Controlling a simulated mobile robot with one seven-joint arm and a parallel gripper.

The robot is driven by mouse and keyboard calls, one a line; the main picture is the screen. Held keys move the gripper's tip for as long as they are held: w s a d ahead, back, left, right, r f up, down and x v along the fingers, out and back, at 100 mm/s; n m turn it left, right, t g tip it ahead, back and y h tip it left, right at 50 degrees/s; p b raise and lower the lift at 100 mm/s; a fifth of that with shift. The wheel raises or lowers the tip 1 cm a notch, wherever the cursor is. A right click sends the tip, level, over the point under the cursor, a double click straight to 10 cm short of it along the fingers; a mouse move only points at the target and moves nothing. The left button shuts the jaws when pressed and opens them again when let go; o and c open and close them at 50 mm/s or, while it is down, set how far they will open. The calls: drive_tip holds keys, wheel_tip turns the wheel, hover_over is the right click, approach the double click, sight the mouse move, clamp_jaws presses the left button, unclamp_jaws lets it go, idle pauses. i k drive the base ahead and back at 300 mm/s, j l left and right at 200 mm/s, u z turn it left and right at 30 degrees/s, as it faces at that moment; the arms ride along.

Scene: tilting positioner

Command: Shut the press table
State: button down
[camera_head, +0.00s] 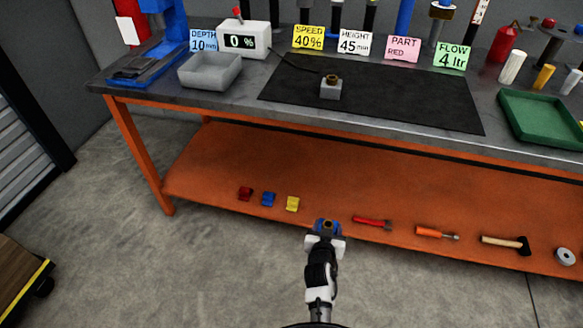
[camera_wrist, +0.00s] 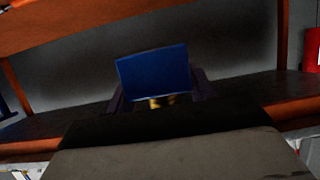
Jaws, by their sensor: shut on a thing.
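My gripper (camera_head: 325,234) is in front of the bench's lower orange shelf in the head view, shut on a blue block (camera_head: 327,223) with a brass-coloured part. In the wrist view the blue block (camera_wrist: 153,74) sits between the dark fingers, with a bit of brass colour below it. A blue machine (camera_head: 170,30), which looks like a press, stands at the bench's left end with a low blue base (camera_head: 140,72). My gripper is well away from it. I cannot tell for sure which part is the press table.
The bench top carries a grey bin (camera_head: 210,72), a display reading 0 % (camera_head: 243,41), label cards, a black mat (camera_head: 400,100) with a small grey block (camera_head: 331,90), and a green tray (camera_head: 540,120). The orange shelf (camera_head: 210,160) holds small coloured blocks and tools.

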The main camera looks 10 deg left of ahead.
sight(140, 64)
drive_tip(key=u, duration=1.55)
drive_tip(key=i+u, duration=0.1)
drive_tip(key=i, duration=0.8)
